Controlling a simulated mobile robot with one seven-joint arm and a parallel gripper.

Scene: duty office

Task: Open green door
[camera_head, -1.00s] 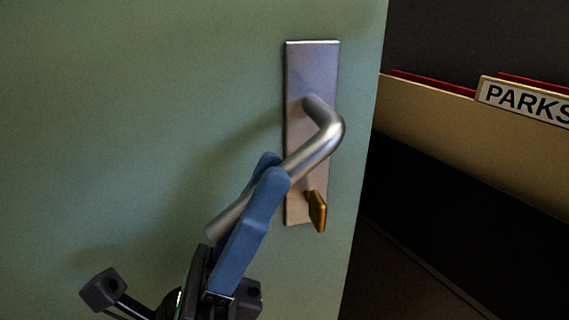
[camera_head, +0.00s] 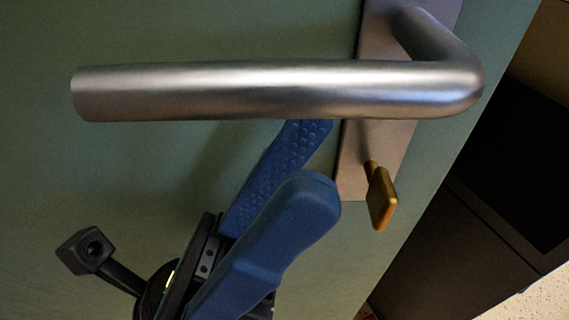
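The green door (camera_head: 60,180) fills the left and middle of the head view. Its silver lever handle (camera_head: 270,90) lies about level in the picture, from a metal plate (camera_head: 362,150) near the door's right edge. A brass key or thumb-turn (camera_head: 380,195) sticks out of the plate below the lever. My gripper (camera_head: 310,155) has blue fingers and is below the lever, left of the brass turn. Its fingers are apart with nothing seen between them. One fingertip is close under the lever; I cannot tell whether it touches.
Right of the door's edge is a dark area with a dark box-like cabinet (camera_head: 490,190). A patch of pale speckled floor (camera_head: 535,300) shows at the lower right.

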